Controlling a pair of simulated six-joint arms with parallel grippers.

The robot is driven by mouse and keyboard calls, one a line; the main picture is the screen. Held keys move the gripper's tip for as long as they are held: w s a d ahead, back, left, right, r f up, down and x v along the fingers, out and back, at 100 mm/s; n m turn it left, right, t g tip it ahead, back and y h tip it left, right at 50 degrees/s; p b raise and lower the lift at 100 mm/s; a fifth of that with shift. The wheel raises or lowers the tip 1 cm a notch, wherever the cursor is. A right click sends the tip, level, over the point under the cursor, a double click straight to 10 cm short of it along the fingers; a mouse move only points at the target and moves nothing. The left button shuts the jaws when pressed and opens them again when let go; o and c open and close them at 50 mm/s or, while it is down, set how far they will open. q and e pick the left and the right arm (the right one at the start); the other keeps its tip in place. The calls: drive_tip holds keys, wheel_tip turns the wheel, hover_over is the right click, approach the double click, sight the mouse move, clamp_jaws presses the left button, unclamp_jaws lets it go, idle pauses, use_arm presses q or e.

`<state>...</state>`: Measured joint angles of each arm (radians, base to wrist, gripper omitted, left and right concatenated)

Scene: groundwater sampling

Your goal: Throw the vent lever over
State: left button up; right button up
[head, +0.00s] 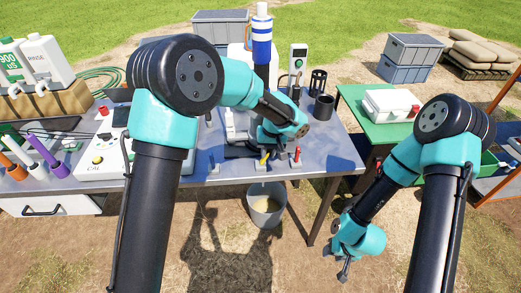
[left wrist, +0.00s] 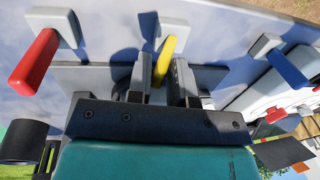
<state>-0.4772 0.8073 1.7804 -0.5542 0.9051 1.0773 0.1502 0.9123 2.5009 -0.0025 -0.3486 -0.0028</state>
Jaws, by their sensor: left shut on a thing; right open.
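Three levers with coloured handles stand at the front edge of the grey table. The yellow lever (left wrist: 165,60) is between the fingers of my left gripper (left wrist: 160,85) in the left wrist view, and the jaws are shut on it. In the head view the yellow lever (head: 264,159) shows just below my left gripper (head: 266,150). The red lever (left wrist: 36,62) is to one side and the blue lever (left wrist: 287,69) to the other. No label tells which is the vent lever. My right gripper (head: 344,268) is open and empty, low over the ground, right of the table.
A bucket (head: 266,207) of cloudy water hangs or stands below the table's front edge. A blue-and-white cylinder (head: 262,38) rises behind my left arm. A control box (head: 110,155) and coloured tubes (head: 45,155) are at left. A green table (head: 356,108) carries a white case (head: 388,104).

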use_arm(q)
drive_tip(key=shift+o, duration=0.2)
drive_tip(key=shift+d+f, duration=0.15)
drive_tip(key=shift+d, duration=0.25)
drive_tip(key=shift+y, duration=0.3)
drive_tip(key=shift+o, duration=0.6)
drive_tip(key=shift+w+d+f+y, duration=0.2)
drive_tip(key=shift+d+f+y, duration=0.9)
drive_tip(key=shift+d+f, duration=0.1)
drive_tip(key=o, duration=0.5)
drive_tip(key=shift+f, duration=0.1)
drive_tip(key=shift+o, duration=0.2)
drive_tip(key=v, duration=1.7)
drive_tip(key=shift+w+r, duration=0.35)
